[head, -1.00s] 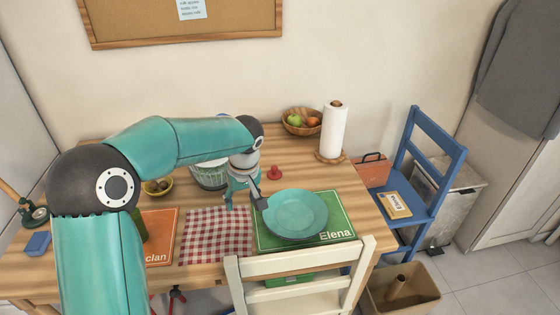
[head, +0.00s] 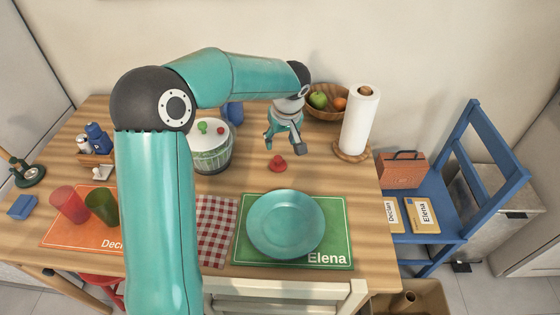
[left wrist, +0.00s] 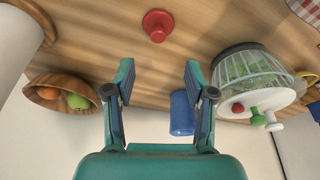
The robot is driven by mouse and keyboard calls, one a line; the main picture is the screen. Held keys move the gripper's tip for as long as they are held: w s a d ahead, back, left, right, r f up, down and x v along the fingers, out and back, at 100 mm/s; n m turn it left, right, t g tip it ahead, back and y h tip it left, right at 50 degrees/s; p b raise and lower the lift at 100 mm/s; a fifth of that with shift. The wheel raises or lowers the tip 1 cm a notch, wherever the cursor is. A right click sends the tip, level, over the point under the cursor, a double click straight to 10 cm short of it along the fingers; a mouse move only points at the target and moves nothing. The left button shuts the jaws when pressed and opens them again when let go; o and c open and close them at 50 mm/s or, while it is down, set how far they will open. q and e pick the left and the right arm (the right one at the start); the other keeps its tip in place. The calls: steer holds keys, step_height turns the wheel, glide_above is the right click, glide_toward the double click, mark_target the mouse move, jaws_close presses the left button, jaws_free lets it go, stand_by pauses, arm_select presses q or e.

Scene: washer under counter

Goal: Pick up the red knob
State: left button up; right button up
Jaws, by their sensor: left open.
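The red knob (head: 278,163) stands on the wooden table between the teal plate and the fruit bowl. It also shows in the left wrist view (left wrist: 157,26), at the top centre, beyond the fingertips. My left gripper (head: 284,147) is open and empty, just behind and above the knob in the head view. In the left wrist view its two fingers (left wrist: 158,75) are spread wide with nothing between them, and the knob lies ahead of the gap. I cannot tell the exact height of the fingers above the table. My right gripper is not in view.
A paper towel roll (head: 359,122) stands right of the gripper, with the fruit bowl (head: 325,113) behind. A salad spinner (head: 212,150) is to the left. The teal plate (head: 286,224) lies in front on a green placemat (head: 340,240). Bare table surrounds the knob.

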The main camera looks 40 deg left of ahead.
mark_target(278, 158)
arm_select(q)
steer(key=x, duration=0.6)
steer(key=shift+f, duration=0.25)
steer(key=shift+w+p+x, duration=0.1)
steer(key=shift+p+x, duration=0.2)
steer(key=shift+x, duration=1)
steer(key=shift+w+p+x, duration=0.15)
steer(key=shift+p+x, duration=0.15)
steer(key=shift+x, duration=1)
steer(key=shift+c, duration=0.2)
steer(key=c, duration=1)
